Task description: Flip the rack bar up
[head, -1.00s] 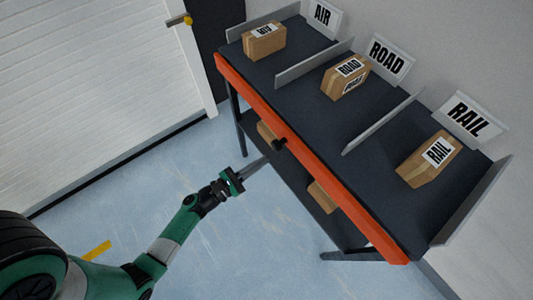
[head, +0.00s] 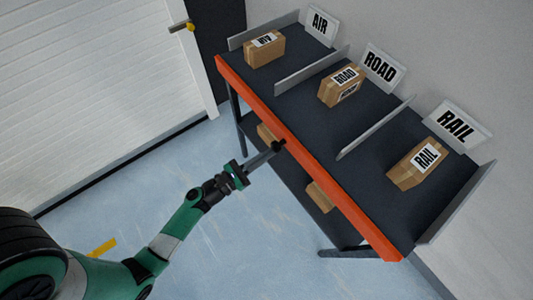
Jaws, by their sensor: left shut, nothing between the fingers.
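The rack bar is the long orange bar (head: 330,180) along the front edge of the dark conveyor table (head: 352,128). My right gripper is not in view.
Cardboard boxes stand in three lanes: AIR (head: 264,50), ROAD (head: 341,87) and RAIL (head: 417,165). Grey dividers (head: 312,70) separate them. More boxes (head: 320,195) lie on the lower shelf. A white shutter door (head: 90,90) is at left; the blue floor (head: 240,240) is clear.

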